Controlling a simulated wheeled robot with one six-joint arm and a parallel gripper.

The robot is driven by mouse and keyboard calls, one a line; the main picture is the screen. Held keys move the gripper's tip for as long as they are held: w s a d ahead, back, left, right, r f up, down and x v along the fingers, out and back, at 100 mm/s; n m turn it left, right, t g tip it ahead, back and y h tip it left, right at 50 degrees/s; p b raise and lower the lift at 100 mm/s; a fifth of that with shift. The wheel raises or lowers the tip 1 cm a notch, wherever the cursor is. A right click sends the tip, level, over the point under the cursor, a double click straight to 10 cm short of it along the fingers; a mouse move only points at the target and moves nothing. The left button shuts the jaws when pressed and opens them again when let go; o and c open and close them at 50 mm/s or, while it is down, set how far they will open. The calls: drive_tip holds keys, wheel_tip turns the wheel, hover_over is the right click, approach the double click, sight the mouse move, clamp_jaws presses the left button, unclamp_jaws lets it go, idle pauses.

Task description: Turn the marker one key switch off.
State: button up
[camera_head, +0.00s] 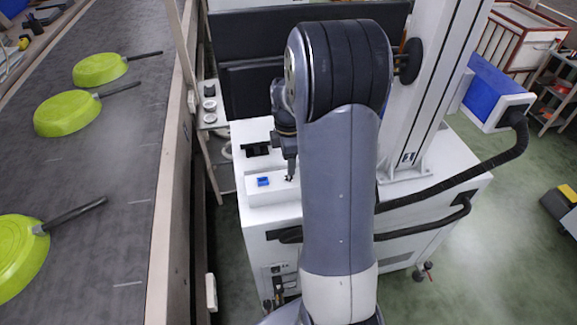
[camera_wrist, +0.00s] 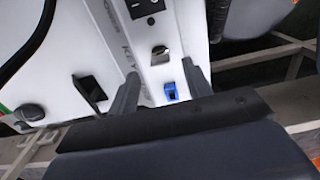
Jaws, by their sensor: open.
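A key switch (camera_wrist: 160,52) with a dark and silver key sits on a white panel (camera_wrist: 175,72) in the wrist view, beside the printed word KEY. My gripper (camera_wrist: 160,72) is open, with one finger on each side of the picture's middle. The key switch shows just beyond the gap between the fingertips, and nothing is held. I cannot tell whether a finger touches the panel. In the head view, my gripper (camera_head: 289,177) is over the top of a white cabinet (camera_head: 270,215). The key switch is too small to make out there.
A blue part (camera_wrist: 170,92) sits between the fingers in the wrist view, and a black rocker switch (camera_wrist: 145,7) is beyond the key. A dark slot (camera_wrist: 91,93) is at left. In the head view, a conveyor (camera_head: 110,180) with green pans (camera_head: 68,114) runs along the left.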

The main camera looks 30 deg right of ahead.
wheel_tip(320, 180, up, 7)
drive_tip(key=shift+r, duration=0.15)
idle(0.4)
wheel_tip(320, 180, down, 11)
idle(0.4)
drive_tip(key=shift+m, duration=0.3)
drive_tip(key=shift+r, duration=0.1)
